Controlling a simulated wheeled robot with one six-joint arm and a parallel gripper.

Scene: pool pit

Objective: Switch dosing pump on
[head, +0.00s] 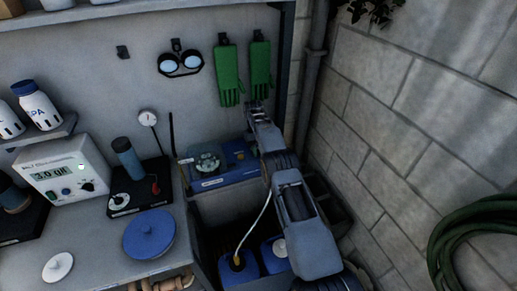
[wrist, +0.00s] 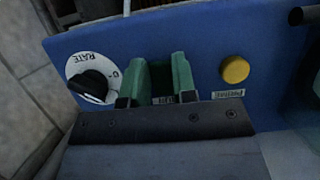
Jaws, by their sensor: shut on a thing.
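The dosing pump (head: 222,181) is a blue box with a clear round head, on the ledge right of the bench in the head view. In the wrist view its blue face (wrist: 215,45) fills most of the picture. It carries a black knob (wrist: 92,84) on a white RATE dial at left and a yellow round button (wrist: 235,69) at right. My gripper (wrist: 160,75) is at this face between them, its two green fingers a little apart. It is shut on a small part of the pump, which the fingers mostly hide. A small label shows between the fingers.
A controller reading 3.0 (head: 62,170) and a blue lid (head: 150,234) are on the bench. Blue canisters (head: 238,270) with a pale tube stand below the pump. Green gloves (head: 228,75) hang above. A block wall (head: 420,130) bounds the right side.

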